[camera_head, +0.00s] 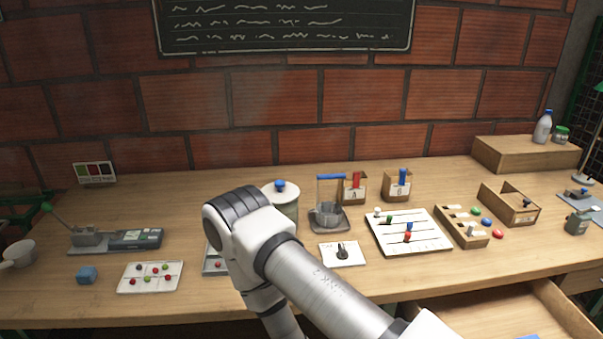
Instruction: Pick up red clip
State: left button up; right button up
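A red upright piece (356,180), which may be the red clip, stands in a small brown box marked A (354,195) at the back middle of the table. I cannot tell for certain which red piece is the clip. One of my arms crosses the lower middle and bends down behind itself. Neither gripper is in view.
A blue-handled metal device (328,214) and a lidded pot (283,205) stand left of box A. Box B (397,190) with a blue piece is to its right. A wooden tray (461,229) lies beside the board. A drawer (490,308) stands open at lower right.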

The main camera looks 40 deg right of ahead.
aim_at(356, 177)
jog(key=z, duration=1.75)
